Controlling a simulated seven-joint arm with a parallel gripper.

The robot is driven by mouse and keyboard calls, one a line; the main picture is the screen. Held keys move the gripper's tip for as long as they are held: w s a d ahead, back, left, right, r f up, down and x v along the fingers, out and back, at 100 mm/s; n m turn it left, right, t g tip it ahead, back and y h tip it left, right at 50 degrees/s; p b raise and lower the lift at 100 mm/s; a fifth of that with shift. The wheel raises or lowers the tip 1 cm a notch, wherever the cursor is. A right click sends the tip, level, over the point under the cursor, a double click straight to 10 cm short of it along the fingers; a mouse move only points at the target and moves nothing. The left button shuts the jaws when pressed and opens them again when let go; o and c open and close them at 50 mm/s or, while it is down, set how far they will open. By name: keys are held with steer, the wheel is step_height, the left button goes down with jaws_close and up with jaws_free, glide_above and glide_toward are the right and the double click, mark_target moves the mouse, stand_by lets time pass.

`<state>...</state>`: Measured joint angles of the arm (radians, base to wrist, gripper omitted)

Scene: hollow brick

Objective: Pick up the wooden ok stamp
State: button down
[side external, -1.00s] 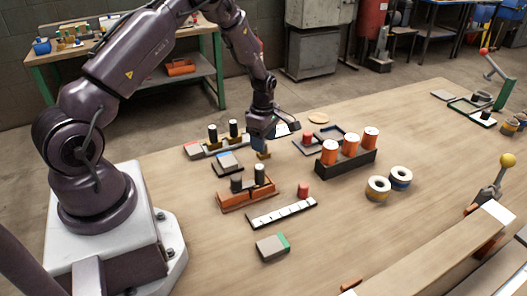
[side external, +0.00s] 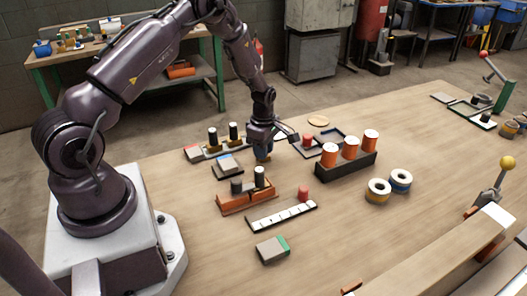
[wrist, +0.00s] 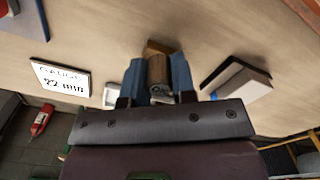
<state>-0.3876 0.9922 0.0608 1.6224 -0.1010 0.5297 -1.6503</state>
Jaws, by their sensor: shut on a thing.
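The wooden stamp, a brown handle on a block, sits between the blue fingers of my gripper (wrist: 157,78) in the wrist view. The stamp's handle (wrist: 158,70) is gripped from both sides, and its wider block (wrist: 155,47) shows just beyond the fingertips. In the side view my gripper (side external: 263,153) is low over the bench, and the stamp is mostly hidden by the fingers. I cannot tell whether the stamp touches the bench.
An orange holder with dark-handled stamps (side external: 246,200) stands in front. A grey-and-blue block (side external: 228,167) lies to the left. A black rack with orange cylinders (side external: 345,165) stands to the right. A "GAUGE 22 mm" card (wrist: 62,80) lies near my gripper.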

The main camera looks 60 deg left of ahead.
steer(key=shift+r, duration=0.6)
steer(key=r, duration=0.2)
steer(key=shift+s+d+r, duration=0.15)
steer(key=shift+s+r, duration=0.1)
steer(key=shift+r, duration=0.15)
steer(key=s+d+r, duration=0.2)
steer(key=s+r, duration=0.2)
steer(key=s, duration=0.2)
steer(key=s+d+r, duration=0.3)
steer(key=s+r, duration=0.2)
steer(key=s, duration=0.1)
steer(key=shift+d, duration=0.3)
steer(key=shift+s, duration=0.1)
